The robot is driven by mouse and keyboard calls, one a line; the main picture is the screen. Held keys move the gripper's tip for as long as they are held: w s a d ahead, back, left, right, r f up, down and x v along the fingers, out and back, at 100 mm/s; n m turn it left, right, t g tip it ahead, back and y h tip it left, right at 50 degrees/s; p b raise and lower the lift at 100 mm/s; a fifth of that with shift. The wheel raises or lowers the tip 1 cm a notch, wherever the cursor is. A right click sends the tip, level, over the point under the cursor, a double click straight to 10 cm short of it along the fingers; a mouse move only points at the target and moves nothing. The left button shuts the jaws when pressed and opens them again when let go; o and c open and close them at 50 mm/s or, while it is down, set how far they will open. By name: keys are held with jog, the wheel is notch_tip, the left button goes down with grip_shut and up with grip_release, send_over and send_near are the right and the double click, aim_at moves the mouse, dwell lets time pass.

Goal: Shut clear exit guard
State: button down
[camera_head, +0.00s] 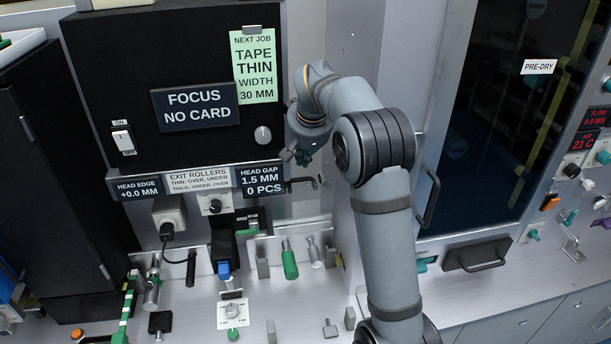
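A pale, see-through panel (306,207) that looks like the clear exit guard is at the centre, right of the head gap display. A black bar handle (302,184) shows at its upper part. Its edges are faint, and I cannot tell how far open it stands. My gripper (298,158) is just above this handle, seemingly apart from it. The gripper is small and dark here, partly hidden by my wrist, and its finger opening is unclear.
Below the panel, a green-handled roller (289,262) and a grey one (314,252) stand by the bench. A black control box (180,85) is at left. A dark pre-dry door (510,120) with a handle is at right.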

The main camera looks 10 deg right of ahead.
aim_at(304, 178)
jog(key=f, duration=0.1)
jog(key=s+f, duration=0.1)
jog(key=f, duration=0.1)
jog(key=shift+s+f, duration=0.15)
jog(key=shift+s, duration=0.05)
jog(key=shift+s+f+p, duration=0.2)
jog(key=shift+s+p, duration=0.1)
jog(key=shift+s, duration=0.1)
jog(key=shift+s, duration=0.1)
jog(key=shift+s, duration=0.1)
